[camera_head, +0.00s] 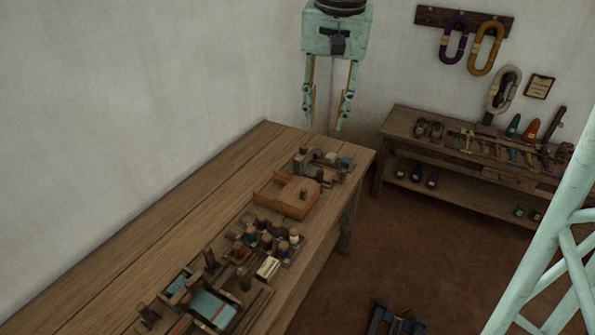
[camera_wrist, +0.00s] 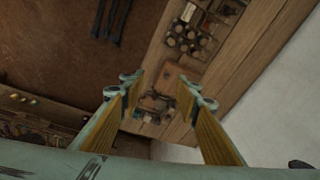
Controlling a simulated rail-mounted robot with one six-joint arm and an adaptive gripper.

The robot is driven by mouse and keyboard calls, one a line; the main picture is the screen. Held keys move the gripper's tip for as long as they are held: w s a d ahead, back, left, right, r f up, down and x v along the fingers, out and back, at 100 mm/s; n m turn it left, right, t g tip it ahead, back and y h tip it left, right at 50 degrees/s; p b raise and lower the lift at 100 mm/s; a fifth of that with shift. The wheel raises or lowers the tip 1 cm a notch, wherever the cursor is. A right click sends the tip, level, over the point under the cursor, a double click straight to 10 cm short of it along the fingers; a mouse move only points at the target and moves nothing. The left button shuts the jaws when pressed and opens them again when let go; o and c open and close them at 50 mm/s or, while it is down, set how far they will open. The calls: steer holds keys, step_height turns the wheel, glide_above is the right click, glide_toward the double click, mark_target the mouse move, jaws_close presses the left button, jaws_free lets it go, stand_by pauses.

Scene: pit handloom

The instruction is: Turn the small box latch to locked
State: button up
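A small orange-brown box (camera_head: 293,207) sits on the long wooden table in the head view, with a small dark knob (camera_head: 304,195) on its top. I cannot tell whether that knob is the latch, or how the latch is turned. The box also shows between my fingers in the wrist view (camera_wrist: 170,78), far below them. My gripper (camera_head: 322,127) hangs fingers down above the far end of the table, well clear of the box. Its two fingers are spread apart with nothing between them, as the wrist view (camera_wrist: 160,84) also shows.
The long table (camera_head: 130,235) carries a cluster of dark fittings (camera_head: 325,163) beyond the box and a tray of spools (camera_head: 265,240) nearer. The table's left side is bare. A tool bench (camera_head: 400,125) stands at the right wall, with open floor (camera_head: 420,240) between.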

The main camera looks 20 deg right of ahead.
steer(key=w+d+f+m+p, duration=0.2)
steer(key=w+d+f, duration=0.15)
steer(key=w, duration=0.55)
steer(key=m+g+p, duration=0.2)
steer(key=m+p, duration=0.3)
steer(key=p, duration=0.1)
glide_above(320, 171)
step_height(320, 171, down, 23)
steer(key=shift+d+r, duration=0.1)
steer(key=shift+r, duration=0.05)
steer(key=shift+f+p, duration=0.8)
steer(key=shift+f, duration=6.15)
steer(key=shift+c, duration=0.5)
steer(key=c, duration=0.7)
